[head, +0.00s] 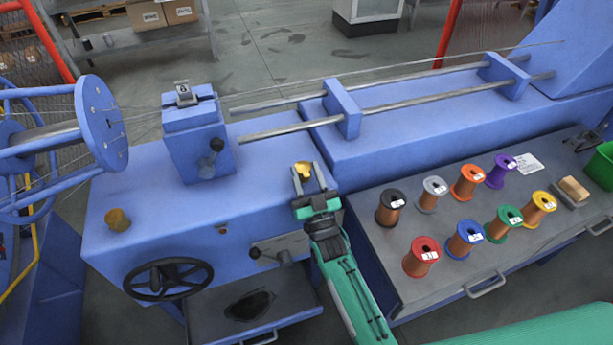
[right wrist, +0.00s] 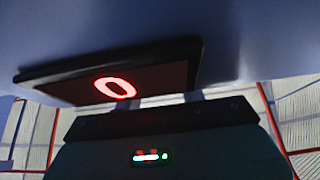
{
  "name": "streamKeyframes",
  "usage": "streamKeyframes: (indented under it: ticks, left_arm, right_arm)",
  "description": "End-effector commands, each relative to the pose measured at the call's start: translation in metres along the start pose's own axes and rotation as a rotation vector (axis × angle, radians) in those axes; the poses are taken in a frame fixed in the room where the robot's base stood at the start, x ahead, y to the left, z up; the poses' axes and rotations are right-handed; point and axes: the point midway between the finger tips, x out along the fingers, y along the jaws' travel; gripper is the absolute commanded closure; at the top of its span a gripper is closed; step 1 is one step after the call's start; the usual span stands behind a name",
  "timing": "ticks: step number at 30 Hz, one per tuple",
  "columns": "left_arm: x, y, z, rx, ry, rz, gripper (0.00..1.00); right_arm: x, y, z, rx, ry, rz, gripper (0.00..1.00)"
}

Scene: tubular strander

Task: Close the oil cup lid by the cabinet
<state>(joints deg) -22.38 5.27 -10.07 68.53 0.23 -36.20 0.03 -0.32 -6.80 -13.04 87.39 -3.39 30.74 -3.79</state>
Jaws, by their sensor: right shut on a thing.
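A small yellow oil cup with its lid (head: 303,168) is on the blue machine top, at the left end of the spool cabinet. My right gripper (head: 304,177) reaches it from the front, with one finger on each side, and is shut on the lid. The fingers hide part of the cup, and I cannot tell how far the lid is tilted. The right wrist view does not show the lid clearly. My left gripper is not in view.
The cabinet top (head: 385,257) holds several coloured spools to the right of my arm. A black handwheel (head: 167,279) and a lever (head: 284,257) stick out of the machine front. A blue block (head: 199,137) stands behind left.

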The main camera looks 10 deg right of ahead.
Motion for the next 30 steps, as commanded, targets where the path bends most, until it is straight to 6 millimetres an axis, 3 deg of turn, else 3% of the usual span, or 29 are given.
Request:
streamKeyframes:
  ticks: [16, 17, 19, 30]
  left_arm:
    - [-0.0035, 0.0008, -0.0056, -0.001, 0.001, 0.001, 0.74]
    - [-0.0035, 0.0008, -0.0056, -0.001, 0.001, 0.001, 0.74]
    - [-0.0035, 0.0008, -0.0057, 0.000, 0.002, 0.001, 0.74]
    - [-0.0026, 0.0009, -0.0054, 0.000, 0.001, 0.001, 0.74]
  right_arm:
    - [-0.0007, -0.0001, 0.0007, 0.000, 0.006, 0.000, 0.83]
    - [-0.0007, -0.0001, 0.0007, 0.000, 0.006, 0.000, 0.54]
    - [-0.0007, -0.0001, 0.0007, 0.000, 0.006, 0.000, 0.41]
    - [-0.0047, 0.0000, 0.0012, 0.000, 0.005, 0.000, 0.38]
